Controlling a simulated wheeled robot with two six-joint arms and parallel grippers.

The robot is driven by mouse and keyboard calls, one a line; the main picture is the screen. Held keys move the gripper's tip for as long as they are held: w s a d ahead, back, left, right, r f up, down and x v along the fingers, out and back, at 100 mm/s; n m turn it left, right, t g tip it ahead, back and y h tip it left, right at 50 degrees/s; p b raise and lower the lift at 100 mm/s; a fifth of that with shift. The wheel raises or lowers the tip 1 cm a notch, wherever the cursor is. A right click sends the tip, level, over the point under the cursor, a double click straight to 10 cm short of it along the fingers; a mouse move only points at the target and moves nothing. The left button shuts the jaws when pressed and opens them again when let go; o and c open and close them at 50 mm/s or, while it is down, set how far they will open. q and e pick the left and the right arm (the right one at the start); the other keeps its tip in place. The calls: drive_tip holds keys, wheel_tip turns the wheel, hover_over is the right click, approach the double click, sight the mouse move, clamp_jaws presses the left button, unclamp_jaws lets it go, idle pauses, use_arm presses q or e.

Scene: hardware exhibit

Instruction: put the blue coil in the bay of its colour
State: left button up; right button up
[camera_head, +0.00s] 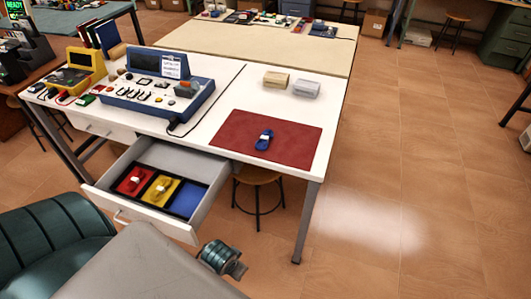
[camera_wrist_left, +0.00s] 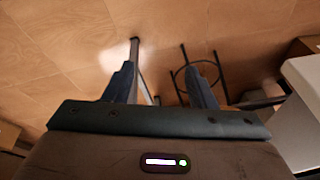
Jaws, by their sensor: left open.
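The blue coil (camera_head: 264,139), with a pale band around it, lies on the dark red mat (camera_head: 301,147) on the white workbench. The drawer (camera_head: 208,216) below is pulled out and holds a black tray with three bays. The blue bay (camera_head: 187,201) at its right is empty. The red bay holds a red coil (camera_head: 134,180) and the yellow bay holds a yellow coil (camera_head: 161,187). My left gripper (camera_wrist_left: 160,68) is open and empty in the left wrist view, with floor and furniture legs beyond it. It is apart from the coil. My right gripper is not in view.
A blue instrument console (camera_head: 160,97) and a yellow meter (camera_head: 86,60) stand at the bench's left. Two small boxes (camera_head: 276,80) (camera_head: 306,88) sit behind the mat. A stool (camera_head: 258,180) is under the bench.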

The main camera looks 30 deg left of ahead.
use_arm(q)
wheel_tip(320, 180, up, 8)
drive_tip(key=w, duration=0.2)
drive_tip(key=n+p, duration=0.1)
drive_tip(key=n, duration=0.2)
approach(265, 137)
drive_tip(key=x, duration=0.1)
drive_tip(key=p+x, duration=0.1)
drive_tip(key=x, duration=0.1)
drive_tip(key=shift+a+f, duration=0.1)
drive_tip(key=shift+a, duration=0.2)
drive_tip(key=shift+d+p+x, duration=0.1)
drive_tip(key=shift+p+x, duration=0.35)
drive_tip(key=shift+x, duration=0.9)
drive_tip(key=shift+d+p+x, duration=0.15)
drive_tip(key=shift+p+x, duration=0.3)
drive_tip(key=shift+x, duration=0.85)
clamp_jaws()
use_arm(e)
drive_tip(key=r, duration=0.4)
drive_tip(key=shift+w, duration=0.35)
